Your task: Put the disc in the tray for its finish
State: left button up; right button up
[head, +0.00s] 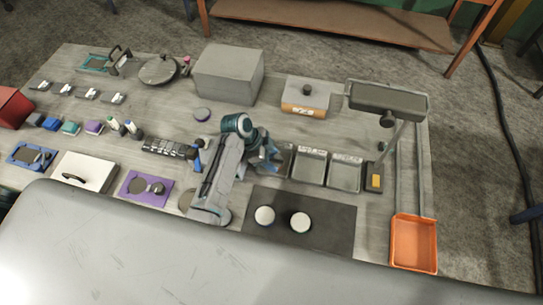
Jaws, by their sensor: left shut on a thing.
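My left gripper (270,157) is over the left edge of the leftmost of three grey trays (284,172). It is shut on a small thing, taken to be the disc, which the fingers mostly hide. The middle tray (312,169) and right tray (345,175) look empty and have pale labels at their back edges, too small to read. Two white-topped discs, the left one (264,215) and the right one (301,222), lie apart on a dark mat (333,228) in front of the trays. My right gripper is not in view.
A lamp (388,98) on a stand rises right of the trays. A grey box (229,74) and an orange-fronted box (304,97) stand behind.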

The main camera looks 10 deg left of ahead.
pick_arm(q)
jog(key=o, duration=0.9)
jog(key=shift+o, duration=0.2)
jog(key=shift+r, duration=0.15)
jog(key=shift+a+r, duration=0.25)
jog(key=b+v, duration=0.4)
jog(key=v, duration=0.7)
jog(key=shift+r, duration=0.1)
